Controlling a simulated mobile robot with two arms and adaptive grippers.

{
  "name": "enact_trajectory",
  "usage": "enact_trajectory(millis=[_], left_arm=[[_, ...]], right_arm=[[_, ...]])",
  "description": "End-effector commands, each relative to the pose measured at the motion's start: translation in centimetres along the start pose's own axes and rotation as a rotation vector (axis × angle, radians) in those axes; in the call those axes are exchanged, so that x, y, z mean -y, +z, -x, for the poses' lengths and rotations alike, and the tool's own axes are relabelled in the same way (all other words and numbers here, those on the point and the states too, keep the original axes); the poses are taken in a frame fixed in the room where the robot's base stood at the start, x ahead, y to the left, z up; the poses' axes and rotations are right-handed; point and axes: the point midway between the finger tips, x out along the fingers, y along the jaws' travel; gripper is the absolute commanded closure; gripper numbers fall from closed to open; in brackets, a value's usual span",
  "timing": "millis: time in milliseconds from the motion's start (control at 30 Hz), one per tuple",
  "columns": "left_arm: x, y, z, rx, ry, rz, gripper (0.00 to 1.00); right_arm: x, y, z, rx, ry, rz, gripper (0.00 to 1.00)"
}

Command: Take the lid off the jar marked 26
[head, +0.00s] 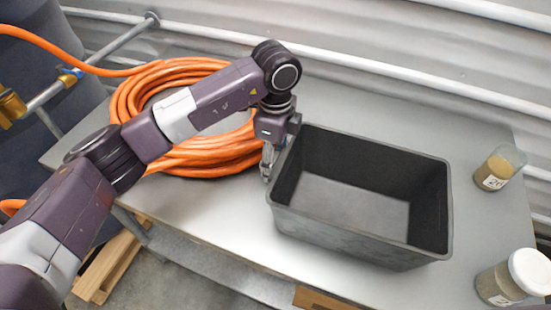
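A glass jar (497,169) with tan contents stands upright at the right of the table. Its label seems to read 26, but the digits are small; its top looks tan, with no white lid visible on it. A second jar (496,286) with a white lid (531,271) on it stands at the front right corner; its label is too cut off to read. My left gripper (267,164) points down at the left wall of a black bin, far left of both jars. Its fingers are seen edge-on, so I cannot tell whether they touch the bin. My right gripper is out of view.
The open, empty black bin (340,232) fills the table's middle, between my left gripper and the jars. A coiled orange hose (200,160) lies at the left. Bare grey table (478,225) shows between the jars. A corrugated wall with pipes (400,62) runs behind.

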Motion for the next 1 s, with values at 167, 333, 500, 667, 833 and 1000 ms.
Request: enact_trajectory(millis=[167,333,500,667,833,1000], left_arm=[[0.0,0.0,-0.1,0.0,0.0,0.0,0.29],[0.0,0.0,-0.1,0.0,0.0,0.001,0.28],[0.0,0.0,0.2,0.0,0.0,0.001,0.28],[0.1,0.0,1.9,0.0,-0.004,0.0,0.28],[0.1,0.0,5.5,0.0,-0.006,-0.001,0.28],[0.1,0.0,9.1,0.001,-0.004,0.001,0.28]], right_arm=[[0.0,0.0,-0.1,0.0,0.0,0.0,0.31],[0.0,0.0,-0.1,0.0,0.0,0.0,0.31],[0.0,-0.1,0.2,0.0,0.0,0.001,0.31],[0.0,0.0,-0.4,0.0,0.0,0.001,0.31],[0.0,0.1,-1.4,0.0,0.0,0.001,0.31],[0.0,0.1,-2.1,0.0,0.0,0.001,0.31]])
